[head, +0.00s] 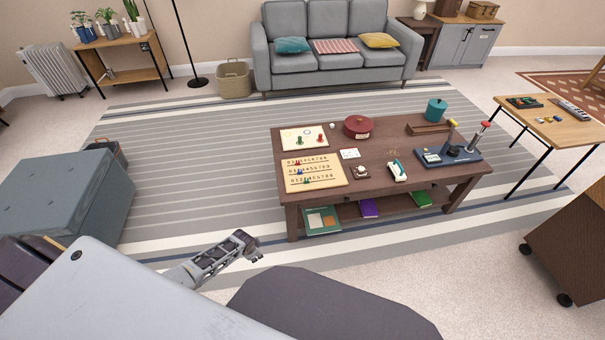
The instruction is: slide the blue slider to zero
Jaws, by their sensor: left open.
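The slider board (335,181) is a pale wooden board with three numbered rows. It lies on the left front part of the brown coffee table (376,186). The blue slider (299,172) sits in the middle row, toward the left end; the digit it stands at is too small to tell. A red slider (297,162) is in the row behind and a green slider (306,181) in the row in front. My left gripper (250,246) is open and empty, over the rug to the left of the table and well apart from the board. My right gripper is not in view.
The table also holds a board with pegs (304,138), a red round box (357,127), a teal pot (436,110) and a lever panel (447,157). A blue-grey chest (62,203) stands at left. The striped rug (200,165) left of the table is clear.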

